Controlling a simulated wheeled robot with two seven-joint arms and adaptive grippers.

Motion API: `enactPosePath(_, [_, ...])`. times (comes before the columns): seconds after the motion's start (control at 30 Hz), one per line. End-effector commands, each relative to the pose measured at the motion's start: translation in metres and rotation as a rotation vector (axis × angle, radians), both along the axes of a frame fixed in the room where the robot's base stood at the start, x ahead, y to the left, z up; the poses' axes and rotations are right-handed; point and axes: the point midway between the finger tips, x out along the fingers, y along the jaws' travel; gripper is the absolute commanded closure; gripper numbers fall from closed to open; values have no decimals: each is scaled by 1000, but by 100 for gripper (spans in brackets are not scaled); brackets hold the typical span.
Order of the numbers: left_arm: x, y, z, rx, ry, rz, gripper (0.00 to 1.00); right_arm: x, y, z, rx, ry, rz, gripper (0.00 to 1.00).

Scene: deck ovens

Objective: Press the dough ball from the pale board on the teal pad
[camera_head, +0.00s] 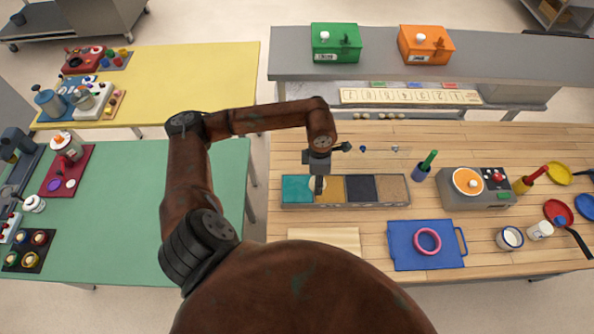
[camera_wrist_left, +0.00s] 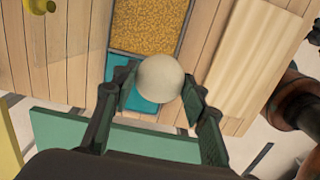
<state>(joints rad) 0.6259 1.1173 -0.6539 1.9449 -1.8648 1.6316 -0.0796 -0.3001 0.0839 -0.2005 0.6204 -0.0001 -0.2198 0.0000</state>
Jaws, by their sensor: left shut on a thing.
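The dough ball (camera_wrist_left: 160,78) is a pale, round lump held between the two fingers of my left gripper (camera_wrist_left: 157,92). In the head view the left gripper (camera_head: 319,180) points down over the pad tray, and a pale part of the ball (camera_head: 312,184) shows beside the finger. The teal pad (camera_head: 295,189) is the leftmost pad of the tray. In the wrist view the ball partly covers the teal pad (camera_wrist_left: 143,104), near its border with the golden pad (camera_wrist_left: 147,38). I cannot tell whether ball and pad touch. The pale board (camera_head: 325,238) is empty. My right gripper is not in view.
The tray also holds a dark pad (camera_head: 361,188) and a tan pad (camera_head: 391,189). A blue board (camera_head: 405,258) with a pink ring (camera_head: 428,241) lies to the right.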

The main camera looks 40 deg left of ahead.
Motion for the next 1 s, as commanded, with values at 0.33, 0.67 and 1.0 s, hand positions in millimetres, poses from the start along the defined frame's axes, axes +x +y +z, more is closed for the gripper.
enactPosePath(0.33, [-7, 36, -2, 9, 26, 891, 85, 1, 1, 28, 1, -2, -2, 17])
enactPosePath(0.67, [-16, 64, -6, 18, 34, 1575, 85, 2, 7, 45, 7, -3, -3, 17])
enactPosePath(1.0, [-18, 71, -13, 20, 32, 1746, 85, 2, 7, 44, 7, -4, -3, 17])
